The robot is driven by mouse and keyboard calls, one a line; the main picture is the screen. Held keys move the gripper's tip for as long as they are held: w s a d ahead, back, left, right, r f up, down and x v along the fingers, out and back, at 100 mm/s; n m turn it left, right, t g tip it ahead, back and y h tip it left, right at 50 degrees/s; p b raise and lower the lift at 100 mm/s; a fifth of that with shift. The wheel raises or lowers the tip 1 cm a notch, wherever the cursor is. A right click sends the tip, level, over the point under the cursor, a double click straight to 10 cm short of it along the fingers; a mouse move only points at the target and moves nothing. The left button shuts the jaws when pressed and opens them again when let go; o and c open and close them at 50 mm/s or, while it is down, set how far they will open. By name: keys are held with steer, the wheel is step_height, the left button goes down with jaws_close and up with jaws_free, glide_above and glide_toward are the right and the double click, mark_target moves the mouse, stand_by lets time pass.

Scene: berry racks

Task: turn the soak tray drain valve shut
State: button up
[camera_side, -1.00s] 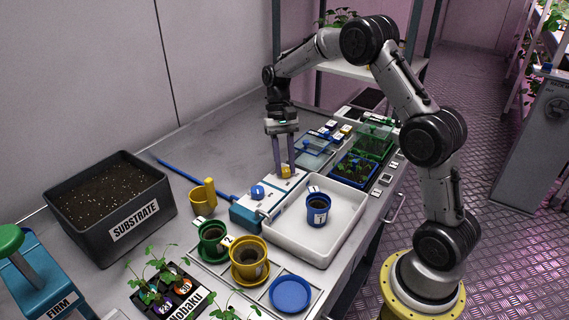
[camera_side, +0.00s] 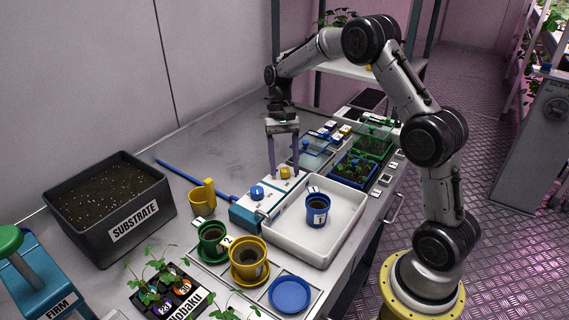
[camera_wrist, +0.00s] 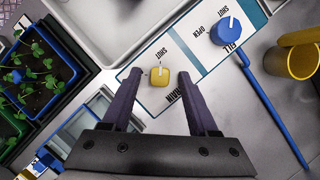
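The yellow drain knob (camera_side: 285,173) sits on the white valve panel beside the soak tray (camera_side: 347,213). In the wrist view the yellow knob (camera_wrist: 159,77) has a white pointer mark on the side facing the word SHUT, and the word DRAIN is printed on its other side. My gripper (camera_side: 284,169) is above the panel with its fingers spread on either side of the knob. In the wrist view my gripper (camera_wrist: 160,75) shows clear gaps between both fingertips and the knob. It holds nothing.
A blue fill knob (camera_wrist: 227,31) is on the same panel. A blue pot (camera_side: 317,210) stands in the tray. A yellow cup (camera_side: 202,196) and a long blue rod (camera_side: 195,180) lie to the left. Seedling trays (camera_side: 355,170) are to the right.

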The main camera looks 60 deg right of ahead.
steer(key=v, duration=1.3)
steer(key=shift+r, duration=0.35)
steer(key=shift+w+d, duration=0.15)
